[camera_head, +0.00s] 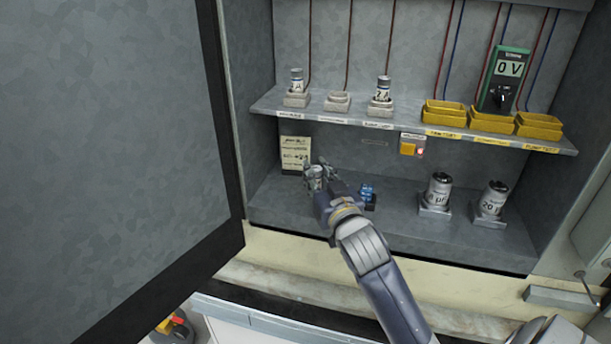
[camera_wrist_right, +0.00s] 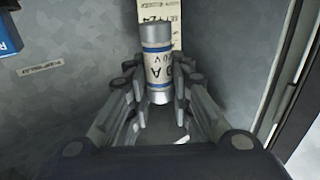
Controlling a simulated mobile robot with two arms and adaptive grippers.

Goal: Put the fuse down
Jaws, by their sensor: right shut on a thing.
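The fuse (camera_wrist_right: 157,62) is a small cylinder with metal end caps and a cream label with dark print and blue bands. It stands out between the fingers of my right gripper (camera_wrist_right: 157,98), which is shut on it. In the head view the right gripper (camera_head: 322,174) holds the fuse (camera_head: 315,184) low in the cabinet, at the left, in front of a cream printed card. Whether the fuse touches the cabinet floor (camera_head: 400,222) cannot be told. My left gripper is not in view.
The shelf (camera_head: 262,104) above bears two fuses in holders, an empty holder (camera_head: 338,102), yellow trays (camera_head: 445,112) and a green meter (camera_head: 503,78). A blue part (camera_head: 367,195) lies right of my gripper. The open door (camera_head: 110,130) is at left.

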